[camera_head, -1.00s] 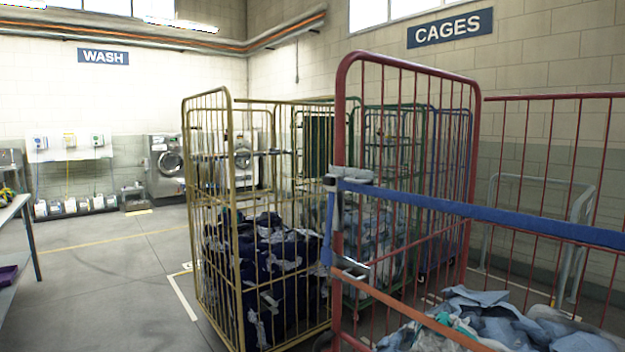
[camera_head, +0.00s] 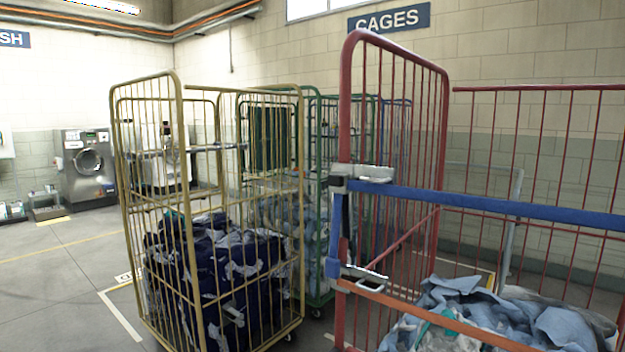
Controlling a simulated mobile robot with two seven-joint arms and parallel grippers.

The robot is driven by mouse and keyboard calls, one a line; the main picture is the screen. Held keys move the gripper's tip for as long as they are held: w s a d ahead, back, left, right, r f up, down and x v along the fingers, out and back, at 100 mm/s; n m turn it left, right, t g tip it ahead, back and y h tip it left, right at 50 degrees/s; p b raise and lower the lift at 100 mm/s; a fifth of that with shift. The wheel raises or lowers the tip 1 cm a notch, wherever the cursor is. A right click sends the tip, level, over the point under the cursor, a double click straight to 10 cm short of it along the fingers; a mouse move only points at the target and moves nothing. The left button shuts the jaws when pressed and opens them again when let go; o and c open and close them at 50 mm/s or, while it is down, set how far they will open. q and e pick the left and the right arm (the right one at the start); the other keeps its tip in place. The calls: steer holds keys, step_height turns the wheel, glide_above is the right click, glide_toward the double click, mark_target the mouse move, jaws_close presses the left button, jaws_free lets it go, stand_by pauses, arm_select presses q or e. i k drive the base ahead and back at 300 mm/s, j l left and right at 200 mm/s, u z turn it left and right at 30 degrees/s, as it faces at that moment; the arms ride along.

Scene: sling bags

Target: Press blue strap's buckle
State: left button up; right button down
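A blue strap (camera_head: 490,204) runs across the open front of the red cage (camera_head: 347,100), from its left post toward the right edge of the picture. Its grey metal buckle (camera_head: 362,173) sits at the left post, at the strap's left end. A loose blue tail (camera_head: 335,238) hangs down the post below it. An orange strap (camera_head: 450,322) crosses lower down, with another metal buckle (camera_head: 360,277) at the same post. Neither of my grippers shows in the head view.
The red cage holds light blue and grey laundry (camera_head: 490,310). A yellow cage (camera_head: 188,200) with dark blue laundry (camera_head: 215,255) stands to its left, with green and blue cages behind. Floor at the far left is clear; a washing machine (camera_head: 88,165) stands at the wall.

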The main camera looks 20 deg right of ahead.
mark_target(333, 180)
steer(key=i+j, duration=0.2)
steer(key=j, duration=0.15)
steer(key=i+j+z, duration=0.1)
steer(key=j, duration=0.25)
steer(key=i+j, duration=0.25)
steer(key=j+z, duration=0.05)
